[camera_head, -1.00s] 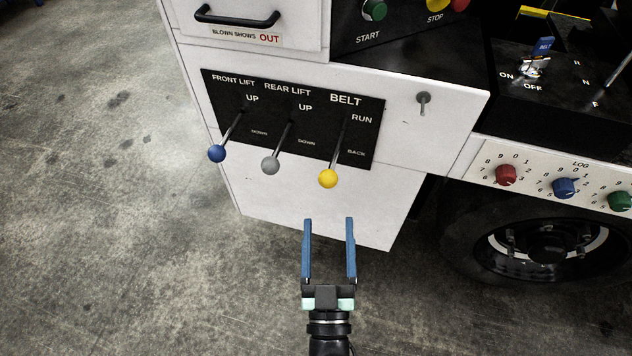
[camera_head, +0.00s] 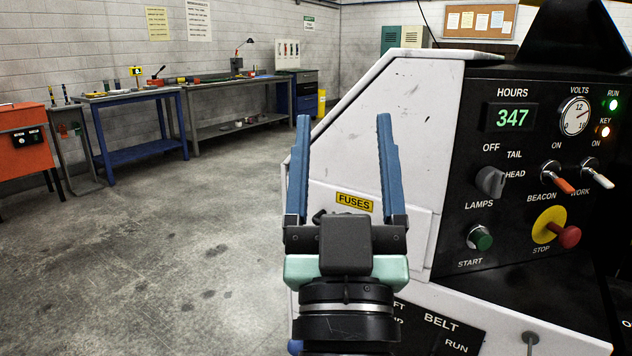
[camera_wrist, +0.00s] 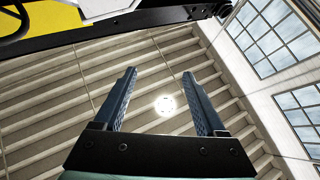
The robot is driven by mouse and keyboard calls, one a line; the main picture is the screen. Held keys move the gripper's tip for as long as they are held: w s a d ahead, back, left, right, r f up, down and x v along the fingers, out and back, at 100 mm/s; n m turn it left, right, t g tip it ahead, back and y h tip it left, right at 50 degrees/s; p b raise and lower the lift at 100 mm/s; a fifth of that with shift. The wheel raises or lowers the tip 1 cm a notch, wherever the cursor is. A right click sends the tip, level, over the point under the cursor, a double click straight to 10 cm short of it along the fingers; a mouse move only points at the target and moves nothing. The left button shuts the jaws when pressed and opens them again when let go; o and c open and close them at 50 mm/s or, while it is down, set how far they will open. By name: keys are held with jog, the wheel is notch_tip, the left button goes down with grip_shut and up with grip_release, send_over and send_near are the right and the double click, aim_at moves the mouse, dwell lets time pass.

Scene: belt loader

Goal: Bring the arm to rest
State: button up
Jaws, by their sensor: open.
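My gripper (camera_head: 344,165) stands upright in the head view, in front of the loader's white side panel. Its two blue fingers are wide apart with nothing between them. In the wrist view the gripper (camera_wrist: 158,100) is also open and empty, pointing up at the slatted ceiling with a bright lamp (camera_wrist: 165,105). My wrist hides part of the fuses door and the top of the belt lever panel (camera_head: 440,330).
The loader's black console (camera_head: 535,160) with dials, switches and a red stop button (camera_head: 567,237) is close on the right. A blue workbench (camera_head: 140,130) and an orange cabinet (camera_head: 22,150) stand far left. The floor (camera_head: 150,260) between is clear.

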jog(key=s+a+r+t+y, duration=0.1)
jog(key=s+a+r+t, duration=0.15)
jog(key=s+r, duration=0.75)
notch_tip(320, 180, up, 26)
jog(key=w+p, duration=0.2)
jog(key=p, duration=2.3)
jog(key=shift+g+p, duration=0.4)
jog(key=shift+g, duration=0.05)
